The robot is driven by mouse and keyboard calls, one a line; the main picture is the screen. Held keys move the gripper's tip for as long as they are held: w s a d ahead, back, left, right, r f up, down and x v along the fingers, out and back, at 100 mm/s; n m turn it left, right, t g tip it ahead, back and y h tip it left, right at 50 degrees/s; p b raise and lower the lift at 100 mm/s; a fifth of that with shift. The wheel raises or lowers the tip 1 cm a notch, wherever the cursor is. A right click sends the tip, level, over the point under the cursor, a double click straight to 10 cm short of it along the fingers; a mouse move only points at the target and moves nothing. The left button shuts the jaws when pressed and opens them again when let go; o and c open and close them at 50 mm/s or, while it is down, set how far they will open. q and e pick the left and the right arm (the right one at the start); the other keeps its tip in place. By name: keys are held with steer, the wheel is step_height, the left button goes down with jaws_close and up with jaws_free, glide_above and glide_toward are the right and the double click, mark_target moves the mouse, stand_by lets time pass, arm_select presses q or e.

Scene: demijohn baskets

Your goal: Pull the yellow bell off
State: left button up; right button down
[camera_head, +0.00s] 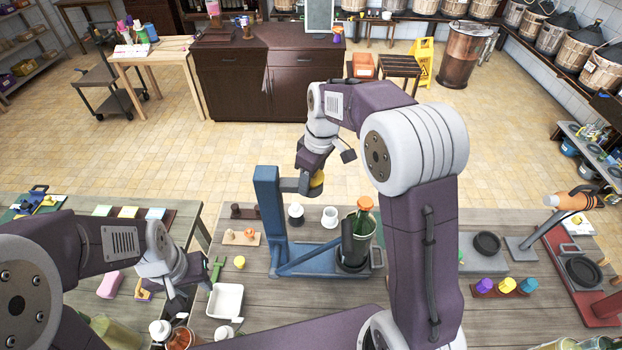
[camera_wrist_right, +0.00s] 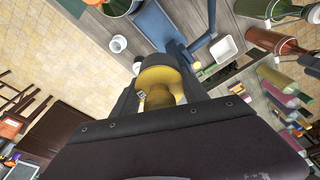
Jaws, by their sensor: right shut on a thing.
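The yellow bell (camera_head: 317,180) is at the head of the blue stand (camera_head: 268,215), largely hidden by my right arm. In the right wrist view the yellow bell (camera_wrist_right: 158,78) sits between the jaws, round and hollow-looking with a smaller yellow part at its middle. My right gripper (camera_head: 312,184) is shut on it. A dark green bottle with an orange top (camera_head: 364,204) stands upright on the blue stand's base, to the right of the bell. My left gripper (camera_head: 190,292) is open and empty above the left of the table, away from the stand.
A white tray (camera_head: 225,301), a small yellow piece (camera_head: 239,262) and a white mug (camera_head: 330,216) are near the stand. A rack of coloured caps (camera_head: 503,287) and a red stand (camera_head: 585,275) are at the right. Tiled floor lies beyond the table.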

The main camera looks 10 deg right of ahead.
steer(key=shift+r, duration=0.4)
steer(key=shift+w+f, duration=0.1)
steer(key=shift+w, duration=0.05)
steer(key=shift+a+r+n+p, duration=0.1)
steer(key=shift+r+n+p, duration=0.4)
steer(key=shift+r+p, duration=0.5)
steer(key=shift+f, duration=0.1)
steer(key=shift+r+m+p, duration=0.6)
steer(key=shift+r+p, duration=0.3)
steer(key=shift+r, duration=0.05)
